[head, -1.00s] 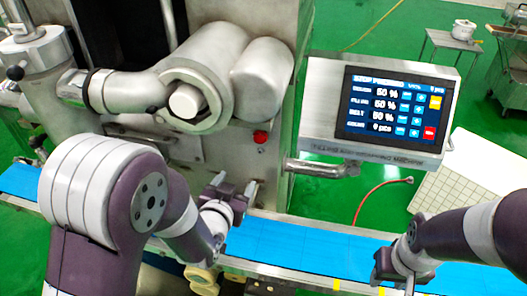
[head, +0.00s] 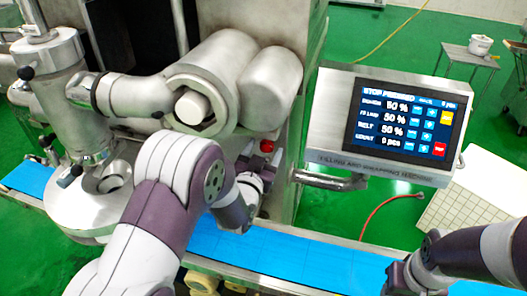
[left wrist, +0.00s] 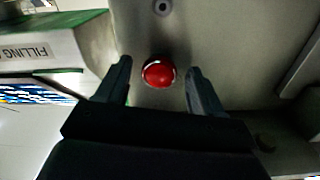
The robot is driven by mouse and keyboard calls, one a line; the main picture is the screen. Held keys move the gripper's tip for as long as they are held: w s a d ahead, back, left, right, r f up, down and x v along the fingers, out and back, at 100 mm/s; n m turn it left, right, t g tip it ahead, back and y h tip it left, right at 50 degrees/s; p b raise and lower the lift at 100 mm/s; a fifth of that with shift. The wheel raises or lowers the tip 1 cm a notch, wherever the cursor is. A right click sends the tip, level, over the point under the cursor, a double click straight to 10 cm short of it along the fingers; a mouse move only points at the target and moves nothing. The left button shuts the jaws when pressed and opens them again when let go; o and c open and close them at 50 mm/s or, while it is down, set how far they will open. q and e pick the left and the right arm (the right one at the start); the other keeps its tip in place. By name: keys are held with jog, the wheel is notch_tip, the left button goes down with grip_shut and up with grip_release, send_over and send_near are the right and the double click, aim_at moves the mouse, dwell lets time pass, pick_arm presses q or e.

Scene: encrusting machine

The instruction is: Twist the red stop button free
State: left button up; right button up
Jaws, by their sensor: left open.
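The red stop button (head: 267,146) is on the steel front of the machine, left of the screen panel. In the left wrist view the red button (left wrist: 159,72) shows as a round cap between my two open fingers, just beyond or level with their tips; I cannot tell the exact depth. My left gripper (head: 262,164) is just below the button in the head view, and in the left wrist view the gripper (left wrist: 158,78) is open with a gap on each side of the button. My right gripper (head: 398,280) is low at the right, over the belt's edge, its fingers unclear.
The control screen (head: 403,117) reads "STOP PRESSED" and hangs right of the button on a steel arm (head: 330,180). A blue belt (head: 290,252) runs along the front below. Steel cylinders (head: 272,88) project above and left of the button.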

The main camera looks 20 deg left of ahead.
pick_arm(q)
jog(key=shift+c, duration=0.3)
jog(key=c, duration=1)
jog(key=shift+f+m+b, duration=0.1)
jog(key=shift+m+b, duration=0.45)
jog(key=shift+m, duration=0.25)
jog(key=m+b, duration=0.1)
jog(key=m, duration=0.2)
jog(key=shift+s+b, duration=0.1)
jog(key=shift+b, duration=0.25)
jog(key=m, duration=0.1)
jog(key=m+b, duration=0.1)
jog(key=shift+r+m, duration=0.25)
jog(key=shift+m, duration=0.15)
jog(key=shift+r+m+b, duration=0.2)
jog(key=shift+m+b, duration=0.1)
jog(key=shift+m, duration=0.1)
